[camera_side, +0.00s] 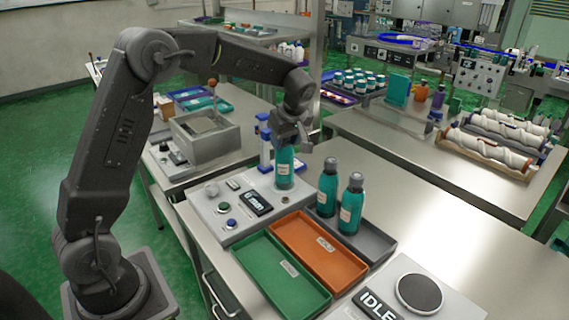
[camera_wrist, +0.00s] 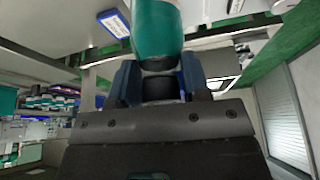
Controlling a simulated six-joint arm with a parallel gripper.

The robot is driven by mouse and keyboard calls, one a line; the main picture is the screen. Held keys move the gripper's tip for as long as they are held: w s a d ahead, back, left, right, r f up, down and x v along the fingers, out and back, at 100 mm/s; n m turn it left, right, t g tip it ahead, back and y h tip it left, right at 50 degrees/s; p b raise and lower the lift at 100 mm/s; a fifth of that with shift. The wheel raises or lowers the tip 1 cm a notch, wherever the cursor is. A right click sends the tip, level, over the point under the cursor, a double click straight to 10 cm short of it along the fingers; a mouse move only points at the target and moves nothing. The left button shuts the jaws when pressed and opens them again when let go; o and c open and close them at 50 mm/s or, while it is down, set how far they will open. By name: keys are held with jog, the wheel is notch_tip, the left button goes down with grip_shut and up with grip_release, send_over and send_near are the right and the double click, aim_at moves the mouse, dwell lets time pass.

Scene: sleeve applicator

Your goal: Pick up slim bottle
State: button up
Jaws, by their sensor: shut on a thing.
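My gripper (camera_side: 291,139) is shut on a slim teal bottle (camera_side: 284,168) with a white label. It grips the bottle from above, at its dark cap. The bottle is upright at the grey applicator panel (camera_side: 238,212); I cannot tell whether its base touches it. In the wrist view the bottle (camera_wrist: 157,30) extends away between the blue fingers of my gripper (camera_wrist: 160,85). Two more teal bottles with dark caps, one (camera_side: 327,188) behind the other (camera_side: 351,205), stand upright in a grey tray (camera_side: 376,244).
A device with a round plate (camera_side: 419,293) and an "IDLE" display (camera_side: 376,305) is at the front. The steel table (camera_side: 470,245) is clear at right.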

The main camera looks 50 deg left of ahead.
grip_shut()
jog(key=shift+r, duration=0.1)
